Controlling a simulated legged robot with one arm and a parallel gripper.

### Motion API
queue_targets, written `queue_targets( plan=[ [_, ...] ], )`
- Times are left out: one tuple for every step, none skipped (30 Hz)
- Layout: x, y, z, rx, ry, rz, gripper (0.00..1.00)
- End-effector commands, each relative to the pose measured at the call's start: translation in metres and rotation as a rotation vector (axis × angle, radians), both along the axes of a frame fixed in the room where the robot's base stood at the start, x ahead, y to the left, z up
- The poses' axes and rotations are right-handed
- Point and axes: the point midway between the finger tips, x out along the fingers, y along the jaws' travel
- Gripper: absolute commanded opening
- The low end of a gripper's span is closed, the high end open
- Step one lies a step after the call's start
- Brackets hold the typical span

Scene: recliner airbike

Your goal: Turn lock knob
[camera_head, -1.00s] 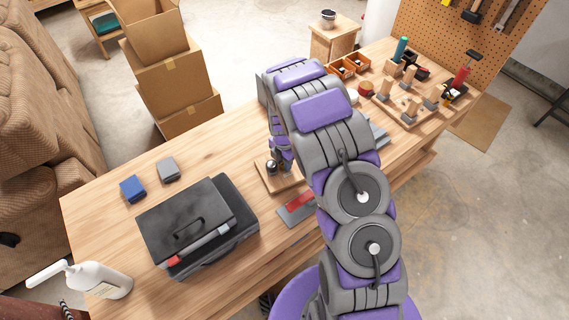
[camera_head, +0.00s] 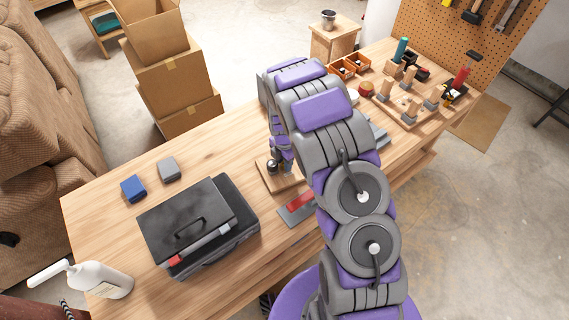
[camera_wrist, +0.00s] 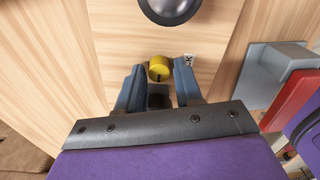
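A yellow knob (camera_wrist: 159,68) with a dark mark on it sits on a light wooden board (camera_wrist: 215,40) in the wrist view. A partly hidden label (camera_wrist: 190,60) with black letters is just right of it. My gripper (camera_wrist: 159,72) is open, with one finger on each side of the knob and small gaps visible. I cannot tell how deep the fingers reach around it. A dark round metal piece (camera_wrist: 170,6) is on the same board, beyond the knob. In the head view the board (camera_head: 268,183) lies on the workbench, and my arm hides the knob.
A grey tool with a red part (camera_head: 297,206) lies beside the board. A black toolbox (camera_head: 190,225) is to the left on the workbench (camera_head: 225,140). A blue block (camera_head: 133,188), a grey block (camera_head: 169,169) and a white pump bottle (camera_head: 100,279) are farther left.

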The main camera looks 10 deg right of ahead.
Motion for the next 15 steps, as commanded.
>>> queue_targets(
  plan=[
    [0.0, 0.0, 0.003, 0.0, -0.001, 0.0, 0.35],
    [0.0, 0.0, 0.005, 0.0, -0.001, 0.0, 0.35],
    [0.0, 0.0, 0.007, 0.0, -0.001, 0.0, 0.35],
    [0.0, 0.0, 0.01, 0.001, -0.002, 0.0, 0.35],
    [0.0, 0.0, 0.012, 0.001, -0.002, 0.0, 0.35],
    [0.001, 0.0, 0.015, 0.0, -0.002, 0.0, 0.35],
    [0.001, 0.0, 0.017, 0.0, -0.002, 0.0, 0.35],
    [0.001, 0.0, 0.02, 0.001, -0.003, 0.0, 0.35],
    [0.001, 0.0, 0.023, 0.001, -0.003, 0.0, 0.35],
    [0.001, 0.0, 0.025, 0.0, -0.004, 0.001, 0.35],
    [0.001, 0.0, 0.027, 0.0, -0.004, 0.001, 0.35],
    [0.001, 0.0, 0.03, 0.0, -0.004, 0.001, 0.35],
    [0.001, 0.0, 0.032, 0.0, -0.004, 0.001, 0.35],
    [0.001, 0.0, 0.034, 0.0, -0.004, 0.001, 0.35],
    [0.001, 0.0, 0.037, 0.0, -0.004, 0.001, 0.35]
  ],
)
